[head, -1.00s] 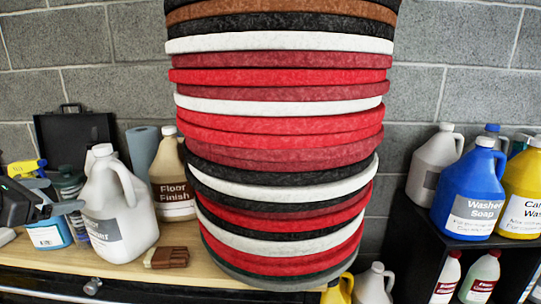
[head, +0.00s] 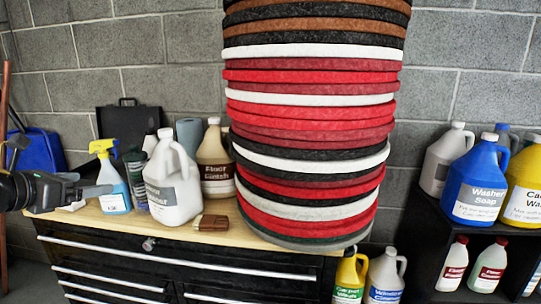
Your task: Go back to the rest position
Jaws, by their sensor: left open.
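My left gripper (head: 92,191) comes in from the left edge of the head view, at the left end of the wooden worktop (head: 165,228). It is open, and I see nothing between its fingers. It overlaps the view near the blue spray bottle with a yellow trigger (head: 114,180); I cannot tell whether they touch. A tall stack of round buffer pads (head: 310,150), in red, white, black and brown, stands on the worktop. My right gripper is not in view.
A white jug (head: 172,190), a Floor Finish jug (head: 214,160) and a small brown object (head: 210,223) stand left of the stack. Drawers (head: 150,265) lie below. A black shelf (head: 425,245) with jugs is at right. A blue bin (head: 38,147) stands at far left.

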